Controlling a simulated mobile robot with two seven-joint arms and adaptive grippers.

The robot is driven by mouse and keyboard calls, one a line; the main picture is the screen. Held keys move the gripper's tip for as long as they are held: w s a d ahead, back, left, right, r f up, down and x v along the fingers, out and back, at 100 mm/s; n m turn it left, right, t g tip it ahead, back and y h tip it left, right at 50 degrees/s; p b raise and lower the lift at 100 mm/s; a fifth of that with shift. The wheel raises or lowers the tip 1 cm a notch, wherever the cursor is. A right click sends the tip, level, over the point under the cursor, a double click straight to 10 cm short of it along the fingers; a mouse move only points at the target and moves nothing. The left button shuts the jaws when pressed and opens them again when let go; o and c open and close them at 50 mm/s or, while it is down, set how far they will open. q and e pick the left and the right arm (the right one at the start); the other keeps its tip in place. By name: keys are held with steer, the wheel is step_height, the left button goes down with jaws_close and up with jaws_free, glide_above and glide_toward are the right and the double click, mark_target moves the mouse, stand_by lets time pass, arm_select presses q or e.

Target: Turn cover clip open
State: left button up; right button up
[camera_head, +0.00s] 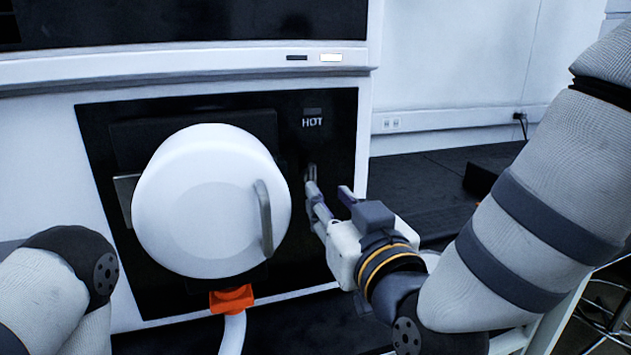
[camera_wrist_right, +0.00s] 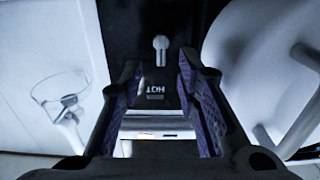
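The cover clip (camera_head: 311,173) is a small pale lever on the black panel, right of the round white cover (camera_head: 190,215) and below the HOT label. In the right wrist view the clip (camera_wrist_right: 160,46) has a round head and a short stem, and lies beyond the fingertips, in line with the gap between them. My right gripper (camera_head: 329,192) is open, with its fingers pointing at the panel near the clip; its fingers partly overlap that area in the head view. The right wrist view shows nothing between its purple-padded fingers (camera_wrist_right: 160,68). My left gripper is out of view.
The cover's grey bar handle (camera_head: 264,218) stands out close to the left of my right gripper. An orange fitting (camera_head: 232,299) with a white hose sits below the cover. A dark bench (camera_head: 425,190) extends to the right.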

mark_target(313, 180)
steer(key=b+x, duration=0.1)
steer(key=x, duration=0.6)
steer(key=shift+w+a+f, duration=0.1)
steer(key=shift+w+a, duration=0.05)
steer(key=shift+w, duration=0.15)
jaws_close()
